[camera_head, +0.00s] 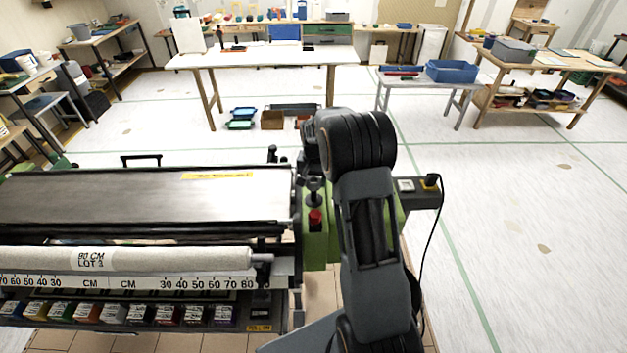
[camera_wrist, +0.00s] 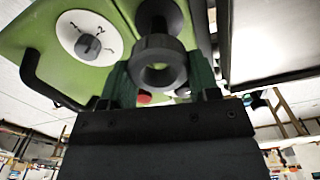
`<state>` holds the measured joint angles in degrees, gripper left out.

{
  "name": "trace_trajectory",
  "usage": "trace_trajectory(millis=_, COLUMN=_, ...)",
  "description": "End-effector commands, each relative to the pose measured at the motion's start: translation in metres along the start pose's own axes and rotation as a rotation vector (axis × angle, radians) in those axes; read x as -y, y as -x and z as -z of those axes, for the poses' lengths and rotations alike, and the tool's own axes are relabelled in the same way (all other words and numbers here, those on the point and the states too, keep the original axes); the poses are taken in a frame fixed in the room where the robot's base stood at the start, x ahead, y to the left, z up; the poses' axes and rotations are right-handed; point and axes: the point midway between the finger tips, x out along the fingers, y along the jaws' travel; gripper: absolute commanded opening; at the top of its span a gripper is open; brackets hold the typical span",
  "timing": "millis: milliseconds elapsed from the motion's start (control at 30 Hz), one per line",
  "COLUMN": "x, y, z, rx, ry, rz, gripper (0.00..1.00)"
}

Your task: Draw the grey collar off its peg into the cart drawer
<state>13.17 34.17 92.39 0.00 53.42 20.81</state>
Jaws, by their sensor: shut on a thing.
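In the wrist view, the dark grey collar (camera_wrist: 158,45) is a ring with a round hole facing the camera. My gripper (camera_wrist: 160,72) is shut on it, with a green finger at each side. A dark round part (camera_wrist: 162,14) shows just above the collar in the picture, against a green machine panel (camera_wrist: 122,20). I cannot tell whether the collar is still around its peg. In the head view my arm hides the gripper and collar. No cart drawer can be made out for certain.
In the head view, the pasting machine (camera_head: 150,195) fills the left, with a paper roll (camera_head: 130,259) and a row of coloured boxes (camera_head: 120,313) in front. A red button (camera_head: 315,216) and a control box (camera_head: 415,190) flank my arm. The floor at right is clear.

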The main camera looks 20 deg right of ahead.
Motion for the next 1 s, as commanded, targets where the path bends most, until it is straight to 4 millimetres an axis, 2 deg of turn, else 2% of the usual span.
trace_trajectory(millis=467, x=0.0, y=0.005, z=0.0, rx=-0.001, ry=0.0, rz=0.0, gripper=0.27)
trace_trajectory(millis=1000, x=0.0, y=0.041, z=0.0, rx=0.0, ry=0.0, rz=0.0, gripper=0.27)
